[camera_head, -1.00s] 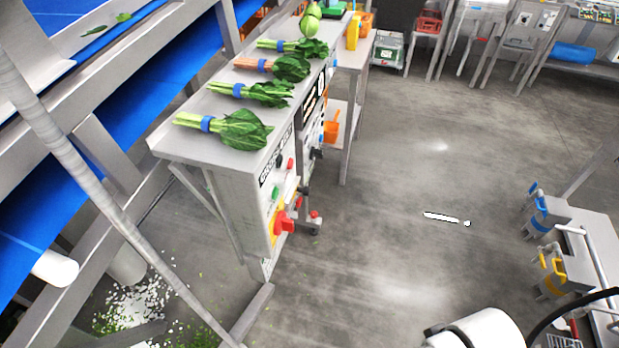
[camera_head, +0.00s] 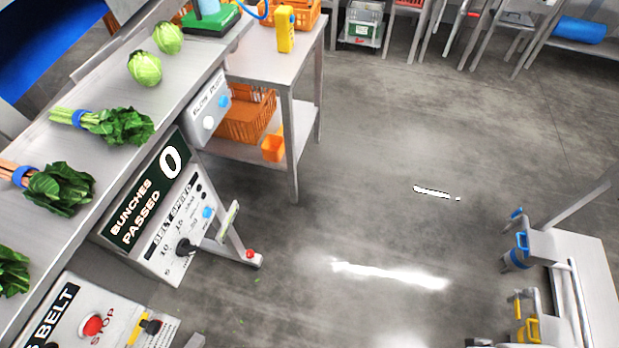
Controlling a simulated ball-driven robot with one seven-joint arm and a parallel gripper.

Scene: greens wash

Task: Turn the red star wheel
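I see no clear red star wheel. A small red knob (camera_head: 250,255) sits at the foot of a slanted grey bracket beside the belt speed panel; its shape is too small to tell. A red stop button (camera_head: 92,324) is on the belt panel at the lower left. Next to it is a yellow and black fitting with a little red (camera_head: 150,325), close to the bottom edge. The belt speed panel (camera_head: 160,235) carries a black knob (camera_head: 186,247) and a blue button. My gripper is not in view.
The steel bench (camera_head: 125,93) on the left bears leafy bunches and round green heads. A table (camera_head: 268,65) with orange crates stands beyond it. A grey stand (camera_head: 585,260) with blue and yellow clamps is at the right. The floor (camera_head: 390,200) between is open.

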